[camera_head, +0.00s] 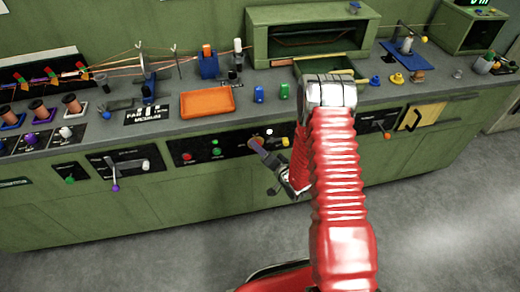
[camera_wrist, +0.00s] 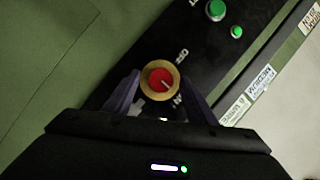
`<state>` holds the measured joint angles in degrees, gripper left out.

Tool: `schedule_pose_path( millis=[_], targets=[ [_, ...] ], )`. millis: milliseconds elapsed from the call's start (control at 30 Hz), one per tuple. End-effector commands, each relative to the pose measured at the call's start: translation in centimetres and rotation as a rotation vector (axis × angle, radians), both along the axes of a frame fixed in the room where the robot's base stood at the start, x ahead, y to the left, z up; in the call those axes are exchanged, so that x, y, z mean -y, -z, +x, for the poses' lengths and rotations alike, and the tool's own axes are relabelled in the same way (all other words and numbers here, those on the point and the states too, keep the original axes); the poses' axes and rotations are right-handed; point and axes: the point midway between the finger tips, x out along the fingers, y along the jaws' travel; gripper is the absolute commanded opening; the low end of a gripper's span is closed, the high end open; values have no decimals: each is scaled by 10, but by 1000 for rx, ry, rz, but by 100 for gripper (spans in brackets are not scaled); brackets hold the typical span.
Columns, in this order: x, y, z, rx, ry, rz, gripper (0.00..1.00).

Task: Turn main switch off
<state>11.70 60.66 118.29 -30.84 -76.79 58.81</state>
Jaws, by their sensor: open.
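The main switch appears in the wrist view as a round red knob (camera_wrist: 160,77) in a yellow ring, with a pale line on its face. It sits on a black panel (camera_wrist: 206,58) with white lettering beside it. My gripper (camera_wrist: 160,80) is open, with one purple finger on each side of the knob; I cannot tell whether they touch it.
Green buttons (camera_wrist: 216,9) and a red button (camera_head: 187,156) share the panel. A lever with a purple knob (camera_head: 115,187) sticks out at left, and an orange-tipped lever (camera_head: 387,135) at right. The counter above holds an orange tray (camera_head: 207,101). The grey floor (camera_head: 450,215) in front is clear.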

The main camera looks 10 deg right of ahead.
Motion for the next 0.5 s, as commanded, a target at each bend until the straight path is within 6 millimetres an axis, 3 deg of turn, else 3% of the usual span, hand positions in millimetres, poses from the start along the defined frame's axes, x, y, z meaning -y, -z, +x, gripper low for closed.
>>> schedule_pose_path(
  millis=[333, 500],
  targets=[
    [-1, 1, 4, 0, 0, 1, 51],
    [-1, 1, 4, 0, 0, 1, 40]
  ],
)
